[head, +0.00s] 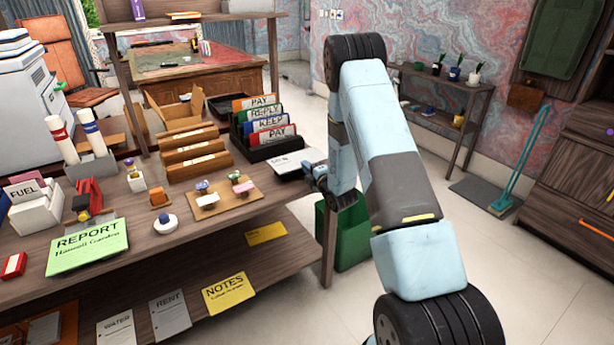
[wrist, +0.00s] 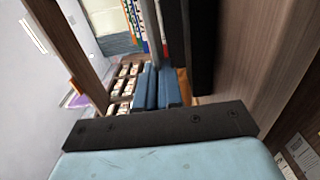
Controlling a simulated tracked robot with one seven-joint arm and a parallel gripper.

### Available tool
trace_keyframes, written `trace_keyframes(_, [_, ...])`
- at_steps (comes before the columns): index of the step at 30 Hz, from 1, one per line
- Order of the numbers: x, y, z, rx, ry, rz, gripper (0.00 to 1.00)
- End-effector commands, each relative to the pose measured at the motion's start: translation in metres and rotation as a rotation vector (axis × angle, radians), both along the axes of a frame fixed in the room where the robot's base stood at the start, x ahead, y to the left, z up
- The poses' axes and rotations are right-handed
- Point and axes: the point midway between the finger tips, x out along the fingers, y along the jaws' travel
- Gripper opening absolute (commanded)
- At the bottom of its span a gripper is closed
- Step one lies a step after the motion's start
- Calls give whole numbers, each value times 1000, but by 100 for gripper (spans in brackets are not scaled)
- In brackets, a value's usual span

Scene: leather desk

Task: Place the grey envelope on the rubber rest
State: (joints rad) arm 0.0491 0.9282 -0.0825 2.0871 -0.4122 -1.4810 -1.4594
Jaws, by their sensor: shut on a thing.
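My gripper (head: 317,177) is at the right end of the desk top, seen partly behind my arm in the head view. It is shut on a flat pale grey piece with dark print, which looks like the grey envelope (head: 291,161). The envelope lies nearly level at the desk's right edge, just in front of the black sorter. A dark flat edge shows under it; I cannot tell whether this is the rubber rest or whether the envelope touches it.
The black sorter (head: 238,138) holds cards marked PAY, REPLY and KEEP, close behind my gripper. A wooden board (head: 228,202) with small coloured items lies to the left. A green REPORT folder (head: 88,247) lies front left. A green bin (head: 352,240) stands below the desk's right end.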

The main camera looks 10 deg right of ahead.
Motion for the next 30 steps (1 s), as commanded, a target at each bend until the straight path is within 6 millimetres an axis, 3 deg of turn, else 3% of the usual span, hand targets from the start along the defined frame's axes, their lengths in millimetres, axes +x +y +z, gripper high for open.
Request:
trace_keyframes(10, [5,0,-34,1,1,0,0])
trace_keyframes(21, [4,0,-38,0,0,0,0])
trace_keyframes(22, [4,0,-37,0,0,0,9])
trace_keyframes(30, [4,1,-37,0,0,1,32])
